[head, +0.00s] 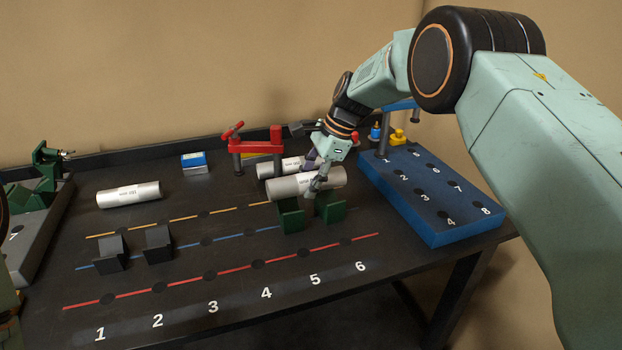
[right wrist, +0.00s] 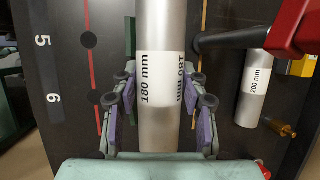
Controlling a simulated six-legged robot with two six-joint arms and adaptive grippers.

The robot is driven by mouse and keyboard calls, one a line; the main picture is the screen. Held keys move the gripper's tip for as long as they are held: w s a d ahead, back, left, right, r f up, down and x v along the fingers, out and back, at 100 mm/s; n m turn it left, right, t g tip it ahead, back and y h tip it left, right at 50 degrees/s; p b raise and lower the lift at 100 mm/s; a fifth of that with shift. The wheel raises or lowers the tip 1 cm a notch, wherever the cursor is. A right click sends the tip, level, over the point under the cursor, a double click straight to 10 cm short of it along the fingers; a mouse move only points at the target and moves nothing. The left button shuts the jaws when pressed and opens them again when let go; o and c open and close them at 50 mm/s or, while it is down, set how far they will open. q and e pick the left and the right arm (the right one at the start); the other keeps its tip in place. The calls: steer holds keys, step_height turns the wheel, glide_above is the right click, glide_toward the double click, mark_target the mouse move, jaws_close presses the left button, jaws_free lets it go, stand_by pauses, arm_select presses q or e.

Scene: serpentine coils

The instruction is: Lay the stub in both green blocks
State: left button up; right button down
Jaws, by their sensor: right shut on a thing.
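The stub (head: 288,186) is a grey metal cylinder with a white band reading 180 mm, also seen in the right wrist view (right wrist: 160,30). My right gripper (head: 320,184) is shut on it near its right end, and its fingers (right wrist: 157,100) flank the stub in the wrist view. The stub lies roughly level over the two green blocks, the left one (head: 291,219) and the right one (head: 331,210), near positions 5 and 6. I cannot tell whether it touches them. My left gripper is not in view.
Two dark blocks (head: 109,256) stand at the left. A cylinder (head: 112,197) lies behind them. Another cylinder (right wrist: 254,95), marked 200 mm, lies behind the stub near a red clamp (head: 258,146). A blue numbered block (head: 425,222) stands close on the right.

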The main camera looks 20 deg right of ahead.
steer(key=shift+s+d+r, duration=0.1)
steer(key=shift+d, duration=0.2)
steer(key=shift+w+a+f, duration=0.2)
steer(key=shift+a, duration=0.2)
steer(key=shift+s+d+f, duration=0.2)
steer(key=shift+d+f, duration=0.05)
steer(key=shift+d, duration=0.15)
steer(key=shift+w+a+f, duration=0.1)
steer(key=shift+a+f, duration=0.05)
steer(key=shift+f, duration=0.4)
steer(key=shift+d+f, duration=0.25)
steer(key=shift+f, duration=0.05)
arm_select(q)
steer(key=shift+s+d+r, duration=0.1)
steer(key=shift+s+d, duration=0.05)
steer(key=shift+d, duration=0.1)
arm_select(e)
steer(key=shift+f, duration=0.1)
steer(key=shift+a, duration=0.1)
steer(key=shift+f, duration=0.1)
steer(key=shift+f, duration=0.2)
